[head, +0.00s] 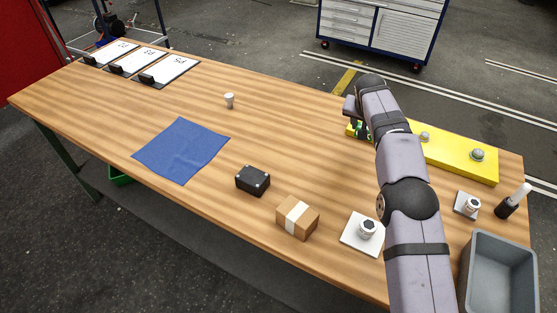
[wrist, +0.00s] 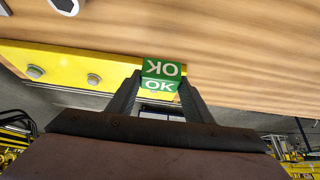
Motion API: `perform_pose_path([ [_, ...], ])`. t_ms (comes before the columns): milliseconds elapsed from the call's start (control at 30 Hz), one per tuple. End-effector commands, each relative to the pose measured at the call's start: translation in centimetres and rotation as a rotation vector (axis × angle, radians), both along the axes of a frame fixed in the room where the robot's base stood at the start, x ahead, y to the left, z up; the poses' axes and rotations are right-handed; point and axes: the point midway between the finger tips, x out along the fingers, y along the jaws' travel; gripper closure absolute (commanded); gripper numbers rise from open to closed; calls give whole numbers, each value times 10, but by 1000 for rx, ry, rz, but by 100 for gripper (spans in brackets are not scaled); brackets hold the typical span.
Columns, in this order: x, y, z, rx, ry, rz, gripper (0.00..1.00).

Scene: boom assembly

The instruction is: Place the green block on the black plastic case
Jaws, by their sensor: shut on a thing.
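The green block (wrist: 161,70) has white "OK" lettering and sits between the two fingers of my gripper (wrist: 158,88) in the wrist view. In the head view the green block (head: 359,127) shows only in small part, with my gripper (head: 357,122) over the left end of the yellow bar; my arm hides much of it. I cannot tell whether the block touches the surface below. The black plastic case (head: 252,180) is a small dark box with light corner dots, on the table between the blue cloth and the cardboard box, to the left of my gripper and nearer the front edge.
The yellow bar (head: 462,158) with bolts lies under my arm. A cardboard box (head: 297,218), a white plate with a nut (head: 360,235), and a grey bin (head: 501,275) stand along the front and right. The middle table is clear.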

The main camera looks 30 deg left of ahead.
Motion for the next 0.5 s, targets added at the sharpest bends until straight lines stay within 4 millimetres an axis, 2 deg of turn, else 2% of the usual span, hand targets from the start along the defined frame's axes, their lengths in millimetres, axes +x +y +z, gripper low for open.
perform_pose_path([
  [167,-23,41,10,1,0,95,76],
  [267,-45,73,16,0,2,175,76],
  [367,-74,109,24,-1,2,270,76],
  [500,-122,156,33,-3,2,409,76],
])
